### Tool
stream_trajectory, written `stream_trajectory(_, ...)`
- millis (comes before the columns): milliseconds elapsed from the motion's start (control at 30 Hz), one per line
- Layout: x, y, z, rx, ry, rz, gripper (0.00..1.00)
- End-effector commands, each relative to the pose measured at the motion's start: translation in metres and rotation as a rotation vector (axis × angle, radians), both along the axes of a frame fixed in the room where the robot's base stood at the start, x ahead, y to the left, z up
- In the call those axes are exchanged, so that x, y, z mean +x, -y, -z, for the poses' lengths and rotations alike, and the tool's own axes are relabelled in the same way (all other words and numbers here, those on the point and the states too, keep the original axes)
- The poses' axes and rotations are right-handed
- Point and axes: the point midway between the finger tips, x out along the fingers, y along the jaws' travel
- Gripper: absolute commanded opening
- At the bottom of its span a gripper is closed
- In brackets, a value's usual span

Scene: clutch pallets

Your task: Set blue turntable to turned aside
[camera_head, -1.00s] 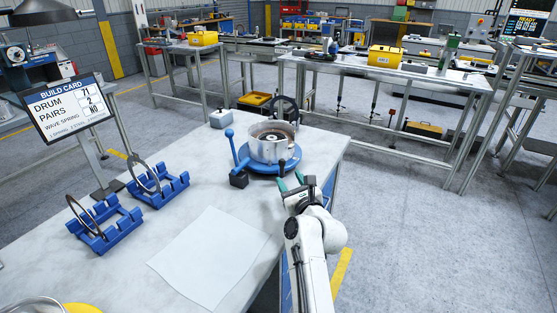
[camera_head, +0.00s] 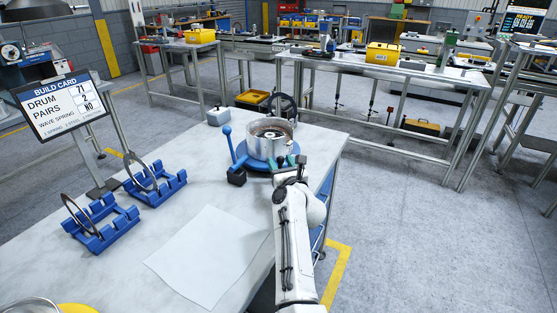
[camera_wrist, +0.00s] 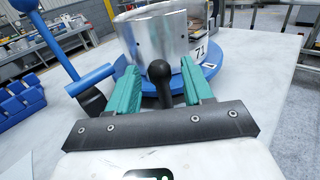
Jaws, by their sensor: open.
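The blue turntable (camera_head: 258,168) is a round disc near the far right corner of the bench. It also shows in the wrist view (camera_wrist: 212,62). A silver drum (camera_head: 266,146) stands upright on it, tagged 71 in the wrist view (camera_wrist: 150,42). A dark knob (camera_wrist: 160,72) on a short stem stands at the near rim of the turntable. My gripper (camera_head: 288,164) is at that near edge. In the wrist view, its green fingers (camera_wrist: 160,84) are open, one on each side of the knob, with gaps visible. The stem's foot is partly hidden.
A blue lever (camera_head: 230,145) on a black base stands left of the turntable. Two blue racks (camera_head: 103,228) with rings stand at left. A white sheet (camera_head: 205,255) lies on the bench. A grey box (camera_head: 218,116) and dark handwheel (camera_head: 284,104) are behind.

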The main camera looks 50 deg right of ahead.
Motion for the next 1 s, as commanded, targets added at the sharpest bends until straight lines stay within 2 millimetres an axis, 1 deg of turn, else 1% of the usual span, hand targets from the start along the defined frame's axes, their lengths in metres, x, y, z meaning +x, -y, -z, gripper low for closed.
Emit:
stream_trajectory(33, 0.004, 0.005, 0.0, 0.0, 0.001, 0.003, 0.51)
stream_trajectory(100, 0.012, 0.008, 0.001, 0.001, 0.002, 0.002, 0.51)
stream_trajectory(300, 0.023, 0.014, 0.0, -0.001, 0.0, 0.001, 0.51)
stream_trajectory(667, 0.026, 0.015, 0.0, -0.002, 0.0, 0.0, 0.5)
stream_trajectory(1000, 0.025, 0.015, 0.0, -0.002, -0.001, 0.0, 0.17)
